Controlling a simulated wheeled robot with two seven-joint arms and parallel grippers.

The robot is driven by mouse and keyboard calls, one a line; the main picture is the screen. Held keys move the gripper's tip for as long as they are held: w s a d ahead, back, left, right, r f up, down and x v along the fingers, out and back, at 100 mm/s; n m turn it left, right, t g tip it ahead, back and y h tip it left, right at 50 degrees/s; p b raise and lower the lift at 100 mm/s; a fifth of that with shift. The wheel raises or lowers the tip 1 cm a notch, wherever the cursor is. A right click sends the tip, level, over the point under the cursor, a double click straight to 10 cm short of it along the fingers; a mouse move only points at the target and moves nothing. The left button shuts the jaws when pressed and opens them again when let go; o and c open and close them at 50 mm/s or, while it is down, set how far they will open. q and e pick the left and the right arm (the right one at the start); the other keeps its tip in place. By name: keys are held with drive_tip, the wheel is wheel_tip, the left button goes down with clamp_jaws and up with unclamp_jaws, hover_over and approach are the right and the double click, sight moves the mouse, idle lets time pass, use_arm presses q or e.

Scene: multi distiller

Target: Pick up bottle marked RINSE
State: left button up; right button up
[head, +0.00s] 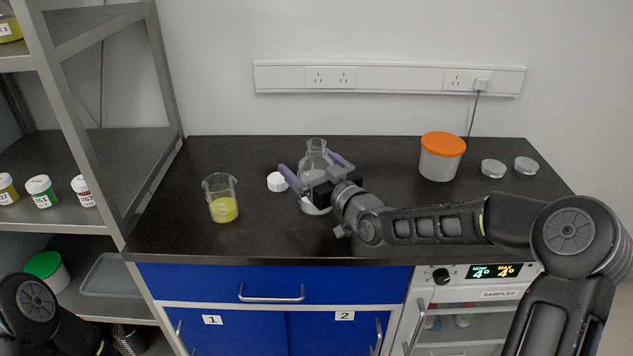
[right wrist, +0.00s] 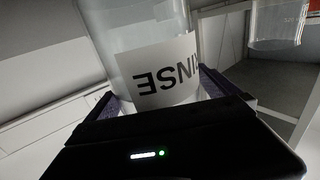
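A clear glass bottle (head: 315,148) stands upright on the dark worktop, its narrow neck uppermost. In the right wrist view its white label (right wrist: 167,73) shows part of the word RINSE, upside down. My right gripper (head: 311,164) reaches in from the right with its purple fingers open, one on each side of the bottle. In the head view a gap shows between the left finger and the glass; firm contact is not visible. The gripper body hides part of the bottle's lower half. My left gripper is out of view; only part of that arm shows at the lower left.
A beaker of yellow liquid (head: 223,208) and a white cap (head: 277,182) stand left of the bottle. A metal shelf (head: 92,185) with jars borders the left.

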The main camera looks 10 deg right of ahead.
drive_tip(key=c, duration=2)
drive_tip(key=shift+r, duration=0.15)
drive_tip(key=shift+c, duration=0.3)
wheel_tip(320, 180, up, 10)
drive_tip(key=shift+r, duration=0.1)
